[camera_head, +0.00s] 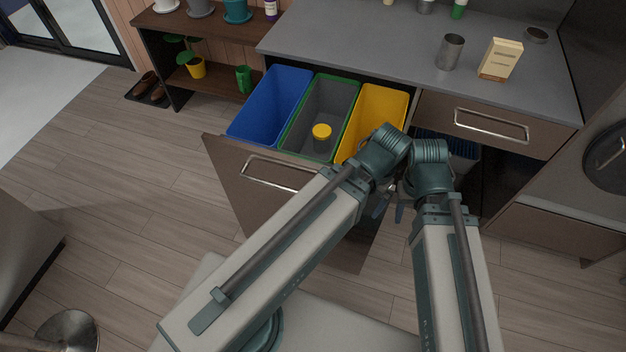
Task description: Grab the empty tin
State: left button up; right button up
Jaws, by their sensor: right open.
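A grey metal tin (450,52), an open-topped cylinder, stands upright on the grey counter (385,50). My right gripper (390,207) is low in front of the open drawer, well below and away from the tin. Its fingers are small, dark and partly hidden by the wrists, and they stand apart with nothing seen between them. My left arm comes in from the left and its wrist is close beside the right one. The left gripper is hidden behind the arms.
An open drawer (222,165) holds blue (262,110), grey-green and yellow (375,112) bins. A yellow-lidded jar (321,133) is in the middle bin. A cream carton (501,60) stands right of the tin. A shut drawer (490,125) is under the counter.

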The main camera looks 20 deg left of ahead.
aim_at(452, 45)
jog(key=i+l+z, duration=0.1)
jog(key=l+z, duration=0.25)
jog(key=i+l+z, duration=0.5)
jog(key=k+j, duration=0.05)
